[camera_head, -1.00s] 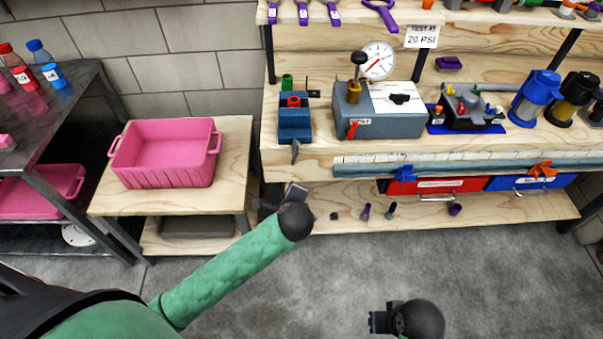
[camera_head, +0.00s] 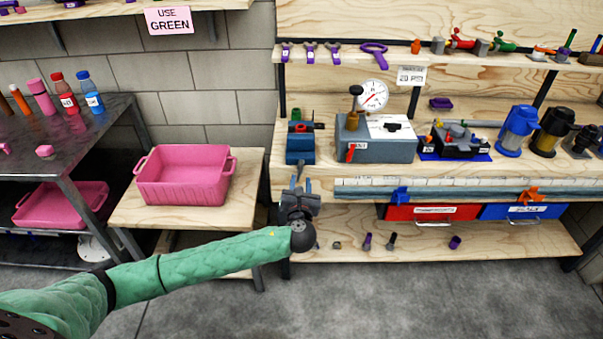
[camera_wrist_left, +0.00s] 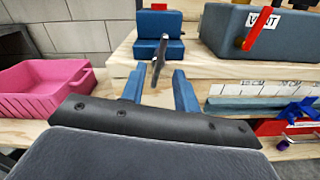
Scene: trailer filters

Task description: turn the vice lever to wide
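The blue vice (camera_head: 300,148) stands at the left front of the wooden bench, with a red piece and a green piece at its top. Its dark lever (camera_head: 297,170) hangs at the front edge; in the left wrist view the lever (camera_wrist_left: 159,60) shows as a slanted dark bar in front of the vice (camera_wrist_left: 158,50). My left gripper (camera_head: 299,188) is just below and in front of the vice. In the left wrist view its two blue fingers (camera_wrist_left: 159,85) are apart, with the lever between or just beyond their tips; contact cannot be told. My right gripper is out of view.
A grey box (camera_head: 376,145) with a red handle and gauge stands right of the vice. A pink bin (camera_head: 184,203) sits on a low table to the left. Below the bench are a red drawer (camera_head: 432,212) and a shelf (camera_head: 500,242) with small parts.

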